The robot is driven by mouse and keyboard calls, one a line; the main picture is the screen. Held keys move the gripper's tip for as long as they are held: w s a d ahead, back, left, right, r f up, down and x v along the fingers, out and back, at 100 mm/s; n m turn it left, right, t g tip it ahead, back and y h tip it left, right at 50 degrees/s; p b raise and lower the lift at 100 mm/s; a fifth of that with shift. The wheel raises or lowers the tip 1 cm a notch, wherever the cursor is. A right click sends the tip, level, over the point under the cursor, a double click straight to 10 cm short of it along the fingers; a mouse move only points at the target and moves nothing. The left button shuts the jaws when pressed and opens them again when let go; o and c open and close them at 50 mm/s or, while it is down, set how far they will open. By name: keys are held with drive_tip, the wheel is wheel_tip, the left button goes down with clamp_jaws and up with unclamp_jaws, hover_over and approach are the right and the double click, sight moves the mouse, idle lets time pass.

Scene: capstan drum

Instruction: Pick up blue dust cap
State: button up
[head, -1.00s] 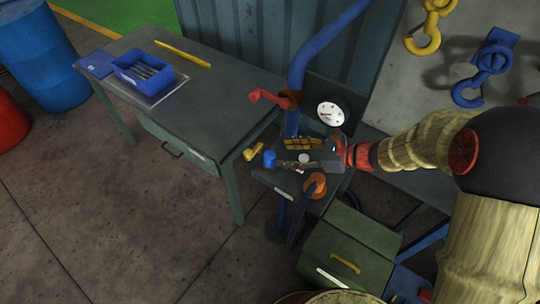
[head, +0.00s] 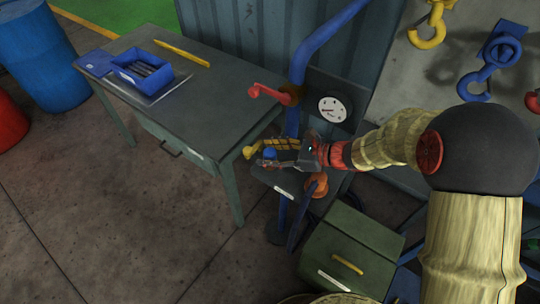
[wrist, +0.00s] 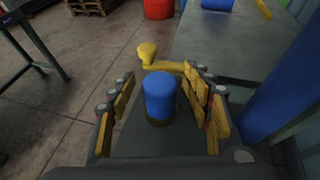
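The blue dust cap (wrist: 160,96) stands upright in the wrist view, between the two spread fingers of my gripper (wrist: 162,108), with visible space on both sides. In the head view the cap (head: 270,153) is a small blue shape at the left end of my gripper (head: 274,155), partly hidden by the fingers. My gripper is open around the cap and does not visibly grip it. The cap sits on a dark band or fitting at its base.
A yellow handle (wrist: 148,52) lies just beyond the cap. A blue pipe (wrist: 285,85) rises close on the right. The green workbench (head: 180,90) with a blue bin (head: 142,72) stands to the left. A red valve lever (head: 268,92) and a gauge (head: 333,109) are behind.

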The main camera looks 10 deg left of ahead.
drive_tip(key=shift+c, duration=1.2)
drive_tip(key=c, duration=0.7)
drive_tip(key=shift+o, duration=0.2)
drive_tip(key=shift+r, duration=0.1)
